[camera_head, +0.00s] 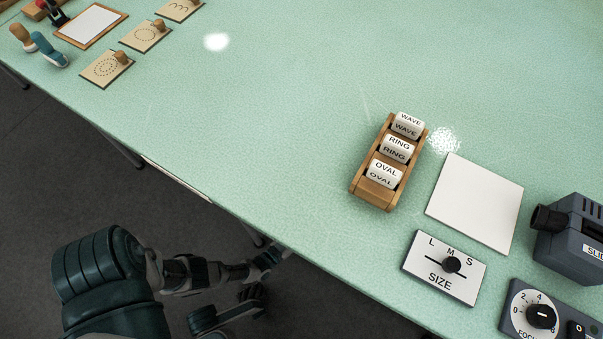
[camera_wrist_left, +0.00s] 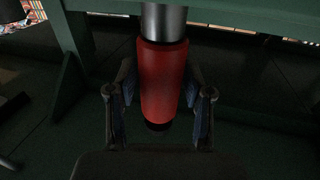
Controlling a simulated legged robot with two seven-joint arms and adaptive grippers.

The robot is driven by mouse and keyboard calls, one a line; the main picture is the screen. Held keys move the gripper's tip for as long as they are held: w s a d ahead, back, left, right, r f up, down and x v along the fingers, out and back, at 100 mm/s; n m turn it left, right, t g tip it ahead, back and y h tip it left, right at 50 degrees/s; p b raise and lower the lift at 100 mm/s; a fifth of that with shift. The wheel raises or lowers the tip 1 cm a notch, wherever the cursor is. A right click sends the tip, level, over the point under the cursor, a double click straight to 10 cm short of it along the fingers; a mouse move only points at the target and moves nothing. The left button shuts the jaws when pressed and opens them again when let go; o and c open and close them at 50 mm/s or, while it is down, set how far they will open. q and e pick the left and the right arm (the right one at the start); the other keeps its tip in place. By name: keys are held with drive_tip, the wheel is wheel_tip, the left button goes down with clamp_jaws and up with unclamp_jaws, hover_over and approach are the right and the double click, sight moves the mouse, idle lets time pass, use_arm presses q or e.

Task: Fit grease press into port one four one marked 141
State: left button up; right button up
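In the left wrist view a red cylinder (camera_wrist_left: 163,85) with a silver upper part (camera_wrist_left: 163,20), which looks like the grease press, stands upright in the picture. The fingers of my left gripper (camera_wrist_left: 162,95) lie on both sides of it. I cannot tell whether they touch it. In the head view an arm of mine comes in from the lower left and ends beside the table's near edge; no red shows there. No port marked 141 is in sight. My right gripper is not identifiable in either view.
The green table (camera_head: 270,120) has wide free room in its middle. On it are a wooden rack (camera_head: 378,197) of labelled blocks, a white plate (camera_head: 475,203), a SIZE slider panel (camera_head: 430,275) and a grey device (camera_head: 575,235). A green beam (camera_wrist_left: 250,20) crosses behind the cylinder.

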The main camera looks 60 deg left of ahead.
use_arm(q)
drive_tip(key=shift+o, duration=0.2)
drive_tip(key=shift+s+r, duration=0.1)
drive_tip(key=shift+r, duration=0.15)
wheel_tip(320, 180, up, 8)
drive_tip(key=shift+r, duration=0.65)
